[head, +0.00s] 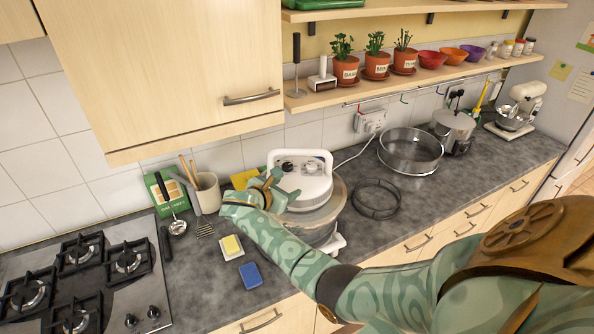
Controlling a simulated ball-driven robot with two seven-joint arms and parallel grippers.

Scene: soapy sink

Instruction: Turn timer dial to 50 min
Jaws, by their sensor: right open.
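A white appliance (303,184) stands on the counter, with a round, see-through body (325,212) below its white top. Its raised panel carries a knob on the left (288,167) and another on the right (313,167). I cannot tell which is the timer dial, and the markings are too small to read. My right gripper (279,184) is open and empty at the left front of the panel, just below the left knob. I cannot tell whether it touches the appliance. My right arm hides part of the appliance's left side. My left gripper is not in view.
A black wire coil (376,199) and a large round metal pan (410,151) stand to the right. A shelf (350,92) with potted herbs hangs above.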

